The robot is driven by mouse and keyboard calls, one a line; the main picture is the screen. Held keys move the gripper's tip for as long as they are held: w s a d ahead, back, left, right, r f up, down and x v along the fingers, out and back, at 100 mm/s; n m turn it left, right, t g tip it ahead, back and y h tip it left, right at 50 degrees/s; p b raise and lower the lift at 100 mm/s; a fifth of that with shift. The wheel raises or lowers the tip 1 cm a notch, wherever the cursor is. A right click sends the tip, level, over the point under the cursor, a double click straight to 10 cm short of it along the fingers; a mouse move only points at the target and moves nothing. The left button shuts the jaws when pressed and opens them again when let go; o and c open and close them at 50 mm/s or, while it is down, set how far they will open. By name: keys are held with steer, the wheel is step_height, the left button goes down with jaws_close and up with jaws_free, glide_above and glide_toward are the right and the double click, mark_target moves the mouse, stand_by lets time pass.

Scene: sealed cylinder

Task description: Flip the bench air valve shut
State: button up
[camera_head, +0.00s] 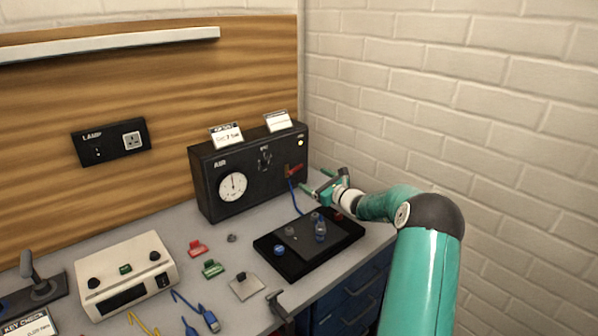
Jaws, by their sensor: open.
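The black air box (207,172) stands at the back of the bench against the wood panel, with a round white gauge (233,186) on its front. A small red valve lever (294,170) sits at the right of that front, lying roughly sideways. A blue hose (295,197) hangs below it. My gripper (319,184) is just right of and in front of the lever, with its green-tipped fingers apart and nothing visible between them. I cannot tell whether a finger touches the lever.
A black tray (268,246) with small knobbed parts lies below my gripper. Red (197,248) and green (212,268) clips, a grey block (245,286) and a cream instrument box (125,275) lie to the left. The brick wall (450,110) is close on the right.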

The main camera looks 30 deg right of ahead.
mark_target(296, 169)
steer(key=w, duration=0.2)
steer(key=w+a, duration=0.1)
steer(key=w, duration=0.5)
steer(key=shift+w+a, duration=0.15)
steer(key=shift+w, duration=0.1)
steer(key=shift+c, duration=0.3)
